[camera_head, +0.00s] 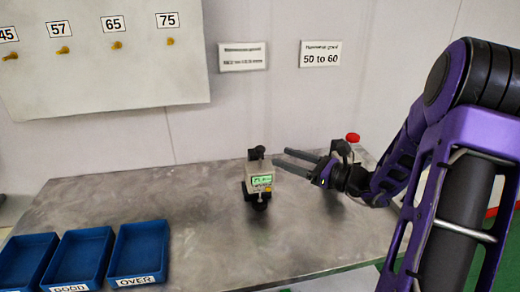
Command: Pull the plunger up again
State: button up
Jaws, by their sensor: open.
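A small device (259,176) with a pale body and a lit green display stands on the metal table. It has a black knob (257,152) on top and a dark round part at its lower front. I cannot tell for sure which part is the plunger, or whether it is up or down. My gripper (279,158) comes in from the right, its two dark fingers apart and pointing left. Its fingertips are just right of the device's upper part and look empty. I cannot tell whether they touch it.
Blue trays stand at the front left, including one labelled GOOD (82,259) and one labelled OVER (138,254). A red cap (352,137) shows by my wrist. A wall board (110,85) has numbered pegs; a sign (320,54) reads 50 to 60. The table (195,200) is clear left of the device.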

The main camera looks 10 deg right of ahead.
aim_at(264, 150)
jog(key=x, duration=0.8)
jog(key=shift+w+a, duration=0.25)
grip_shut()
dwell(1.0)
